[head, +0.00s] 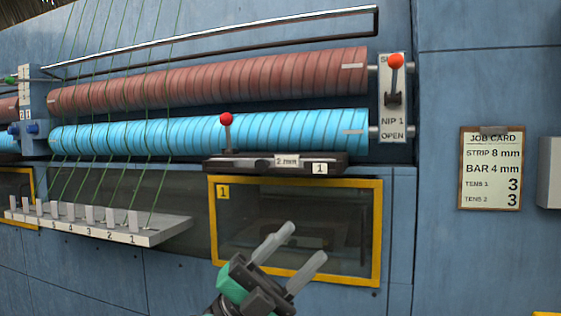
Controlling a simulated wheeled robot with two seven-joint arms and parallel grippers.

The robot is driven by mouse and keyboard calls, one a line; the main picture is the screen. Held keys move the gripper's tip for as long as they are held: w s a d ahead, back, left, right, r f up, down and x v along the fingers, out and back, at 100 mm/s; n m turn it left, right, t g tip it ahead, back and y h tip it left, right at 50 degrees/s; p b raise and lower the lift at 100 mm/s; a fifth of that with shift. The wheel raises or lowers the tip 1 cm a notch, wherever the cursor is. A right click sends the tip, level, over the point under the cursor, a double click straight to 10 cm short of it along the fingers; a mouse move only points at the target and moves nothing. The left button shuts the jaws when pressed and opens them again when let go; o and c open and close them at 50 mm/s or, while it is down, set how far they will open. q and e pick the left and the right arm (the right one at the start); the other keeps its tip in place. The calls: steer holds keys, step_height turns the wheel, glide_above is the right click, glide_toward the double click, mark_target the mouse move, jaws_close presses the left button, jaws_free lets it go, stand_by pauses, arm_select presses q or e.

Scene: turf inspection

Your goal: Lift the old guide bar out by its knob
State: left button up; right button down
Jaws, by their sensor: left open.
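The old guide bar (260,166) is a dark bar labelled "2 mm", sitting level on a ledge below the blue roller. Its red knob (226,119) stands up on a thin stem near the bar's left end, in front of the blue roller. My left gripper (303,243) is low in the middle of the head view, below the bar and in front of the yellow-framed window. Its two grey fingers are apart with nothing between them. It is clear of the bar and the knob. My right gripper is not in view.
A red-brown roller (210,79) and a blue roller (270,130) run above the bar. A red-knobbed nip lever (395,62) is at right. A pegged, numbered shelf (120,235) with green strands juts out at left. The job card (491,168) reads strip 8 mm, bar 4 mm.

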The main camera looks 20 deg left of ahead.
arm_select(q)
steer(key=s+d+r+m+g+y, duration=0.25)
steer(key=d+m+g, duration=0.25)
steer(key=m+g, duration=0.3)
steer(key=n+t+y, duration=0.7)
steer(key=t+y, duration=0.4)
steer(key=y, duration=0.8)
glide_toward(260, 162)
steer(key=shift+y, duration=0.25)
steer(key=p+x, duration=0.5)
steer(key=x, duration=0.2)
steer(key=shift+w+d, duration=0.15)
steer(key=shift+w, duration=0.25)
steer(key=shift+w+d+f+p, duration=0.15)
steer(key=shift+w+f+p, duration=0.15)
steer(key=shift+w, duration=0.15)
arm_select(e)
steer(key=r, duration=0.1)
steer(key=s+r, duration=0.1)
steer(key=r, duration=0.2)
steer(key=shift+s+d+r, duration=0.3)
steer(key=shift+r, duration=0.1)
